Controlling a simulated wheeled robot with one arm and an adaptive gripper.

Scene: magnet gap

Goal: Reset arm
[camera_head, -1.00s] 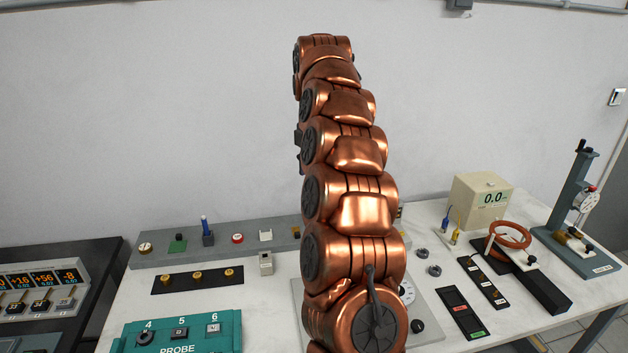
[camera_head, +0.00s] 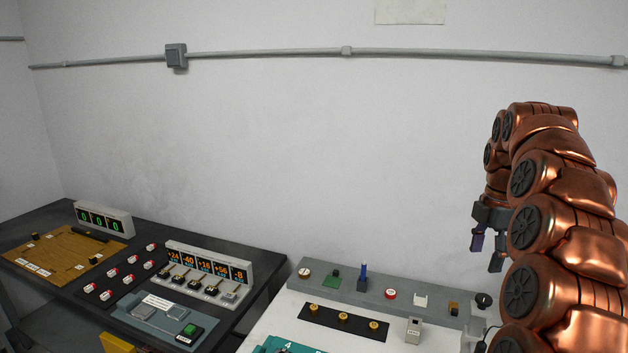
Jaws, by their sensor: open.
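My copper-coloured arm rises along the right side of the view and bends over at its top. My gripper (camera_head: 487,257) hangs down on the left side of the arm, fingers pointing downward. It is open, with a gap between the fingertips, and nothing shows between them. It appears in front of the wall, above the right end of the grey shelf strip (camera_head: 345,280) in the picture. The lower part of the arm runs out of the frame.
A white bench (camera_head: 268,325) carries a black strip with brass knobs (camera_head: 343,318) and a small grey block (camera_head: 413,330). A dark table (camera_head: 190,232) on the left holds a display row (camera_head: 206,268), a green-digit display (camera_head: 103,219) and a wooden board (camera_head: 62,252).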

